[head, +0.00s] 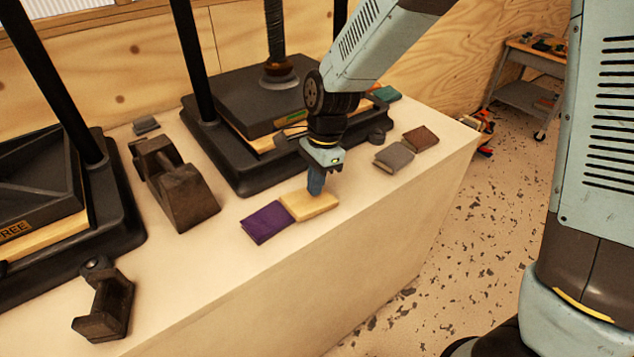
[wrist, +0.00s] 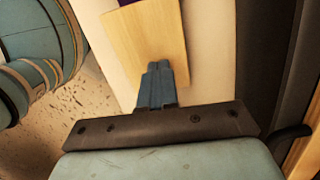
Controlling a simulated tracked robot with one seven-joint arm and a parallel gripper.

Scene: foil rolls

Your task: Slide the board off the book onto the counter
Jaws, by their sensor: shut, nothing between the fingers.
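The light wooden board (head: 314,207) lies near the counter's front edge in the head view, its left end meeting the purple book (head: 267,223). I cannot tell how much of the board rests on the book. My gripper (head: 315,192) points down at the board, fingers together and empty, tips at or just above its top. In the wrist view the board (wrist: 150,35) lies under and beyond my gripper (wrist: 155,66), and a corner of the purple book (wrist: 125,2) shows at the top edge. Contact between fingertips and board cannot be judged.
A grey book (head: 394,158) and a brown book (head: 420,138) lie to the right.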

